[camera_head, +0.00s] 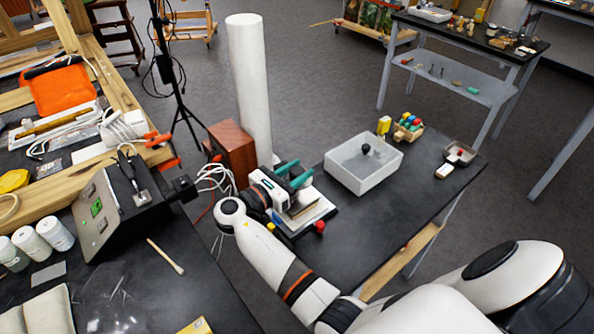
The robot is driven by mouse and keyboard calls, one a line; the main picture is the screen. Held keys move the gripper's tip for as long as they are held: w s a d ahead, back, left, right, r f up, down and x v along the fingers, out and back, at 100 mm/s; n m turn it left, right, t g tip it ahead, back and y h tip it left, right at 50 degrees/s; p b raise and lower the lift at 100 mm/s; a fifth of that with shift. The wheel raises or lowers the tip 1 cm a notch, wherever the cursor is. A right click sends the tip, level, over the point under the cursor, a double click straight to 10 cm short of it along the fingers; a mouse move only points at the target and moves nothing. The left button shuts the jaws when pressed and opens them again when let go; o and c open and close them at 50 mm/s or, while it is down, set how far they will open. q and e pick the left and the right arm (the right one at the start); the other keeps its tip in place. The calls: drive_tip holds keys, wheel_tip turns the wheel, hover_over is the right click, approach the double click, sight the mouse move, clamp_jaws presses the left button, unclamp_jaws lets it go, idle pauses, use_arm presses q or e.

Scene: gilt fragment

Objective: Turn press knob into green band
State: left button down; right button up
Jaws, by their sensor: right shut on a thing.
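My right gripper (294,175), with teal fingers, is over the left end of the right-hand dark bench. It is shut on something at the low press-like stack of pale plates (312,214). The held part is hidden by the fingers and wrist, so I cannot make out the knob or its angle. I cannot see a green band on the stack. A sloped grey panel box (103,221) on the left bench carries a small green patch. My left gripper is not in view.
A red knob-like piece (320,227) is beside the stack. A white bin (364,164) with a black ball-like thing stands to the right, near a wooden holder (408,128). A wooden box (232,152) and white column (248,88) stand behind the gripper. Bench front is clear.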

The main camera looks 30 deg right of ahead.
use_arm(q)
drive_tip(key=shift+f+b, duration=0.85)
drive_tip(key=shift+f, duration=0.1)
use_arm(e)
drive_tip(key=m+g, duration=0.2)
drive_tip(key=g, duration=0.2)
drive_tip(key=m+g, duration=0.3)
drive_tip(key=shift+g, duration=0.4)
drive_tip(key=shift+m+g+y, duration=0.3)
drive_tip(key=shift+g+y, duration=0.1)
drive_tip(key=o, duration=1)
